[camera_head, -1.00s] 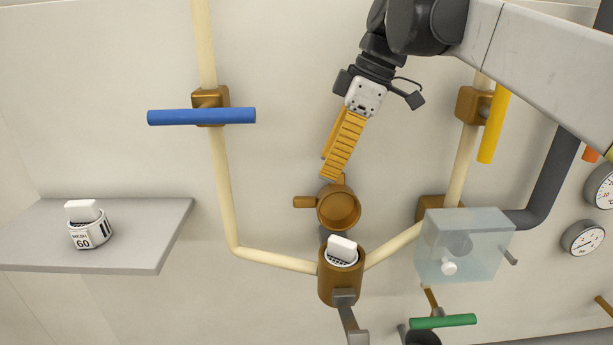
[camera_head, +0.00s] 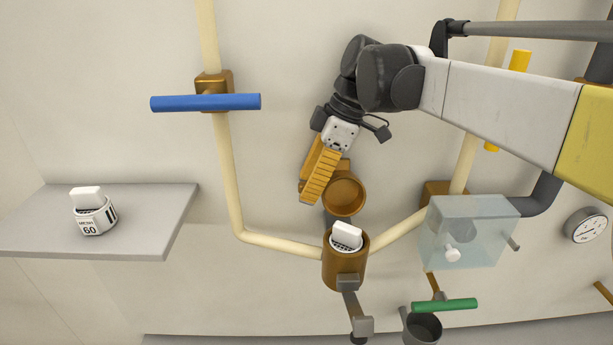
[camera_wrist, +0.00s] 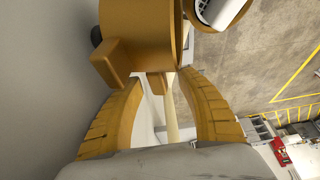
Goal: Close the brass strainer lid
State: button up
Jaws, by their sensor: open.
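The brass strainer lid (camera_head: 346,190) stands open above the strainer body (camera_head: 342,268), its round hollow side facing out. A white cartridge (camera_head: 346,237) sits in the body's open mouth. My gripper (camera_head: 309,192) is open and empty at the lid's left side, its yellow fingers pointing down. In the head view the fingers cover the lid's side handle. In the wrist view the lid (camera_wrist: 150,28) is at the top, and its stubby handle (camera_wrist: 112,64) is just ahead of the left finger. I cannot tell whether they touch.
A blue-handled valve (camera_head: 205,102) is at the upper left. A grey shelf (camera_head: 150,230) holds a white cartridge marked 60 (camera_head: 94,215). A clear box (camera_head: 470,232) and a green handle (camera_head: 444,305) are to the right.

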jog(key=shift+w, duration=0.15)
grip_shut()
jog(key=shift+s, duration=0.2)
jog(key=s+n+t+b, duration=0.3)
jog(key=s+t+b, duration=0.3)
jog(key=t, duration=0.7)
jog(key=shift+s+a+t+y, duration=0.15)
jog(key=shift+s+t+y, duration=0.25)
jog(key=shift+s, duration=0.9)
